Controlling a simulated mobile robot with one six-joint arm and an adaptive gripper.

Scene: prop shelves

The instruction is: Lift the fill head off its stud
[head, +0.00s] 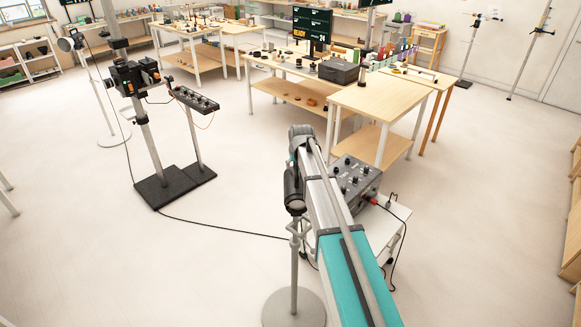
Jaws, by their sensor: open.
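My own teal and grey arm reaches up from the bottom right, and its far end bends over beside a light stand. A small dark, rounded body (293,190) shows at the left of the arm, just above the stand's silver knuckle. It may be the fill head, but I cannot be sure. The silver stand (294,262) rises from a round grey base, partly covered by my arm. I cannot make out my gripper's fingers or any contact with the head. Another round lamp (66,45) stands on its own stand at the far left.
A grey control box (356,180) sits on a small white cart (388,225) right of my arm. Wooden tables (375,105) are behind. The floor at lower left is clear.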

